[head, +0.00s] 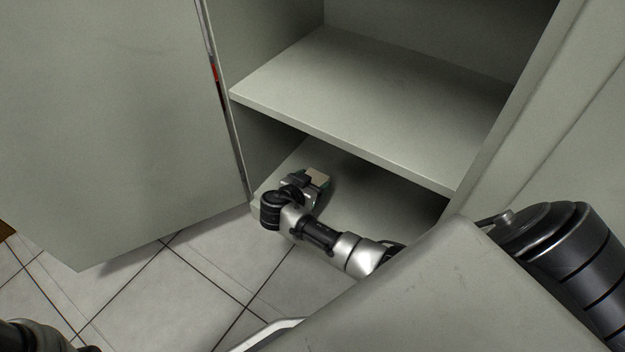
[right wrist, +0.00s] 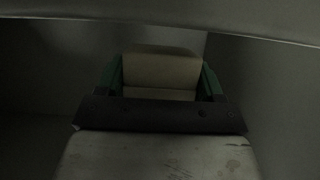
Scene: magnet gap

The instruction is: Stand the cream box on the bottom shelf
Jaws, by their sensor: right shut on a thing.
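The cream box (head: 317,176) is in my right gripper (head: 311,182), inside the cabinet's lower compartment, low over the bottom shelf (head: 375,203). In the right wrist view the cream box (right wrist: 160,70) sits between the two green fingers of the right gripper (right wrist: 162,82), which is shut on it. I cannot tell whether the box touches the shelf. Its far side and lower part are hidden. My left gripper is not in view; only a bit of my left arm shows at the lower left corner of the head view.
The middle shelf (head: 375,95) is bare where it shows and lies above my right gripper; its front edge (right wrist: 230,28) crosses the top of the right wrist view. The open cabinet door (head: 105,125) stands at the left. Tiled floor (head: 185,285) lies in front.

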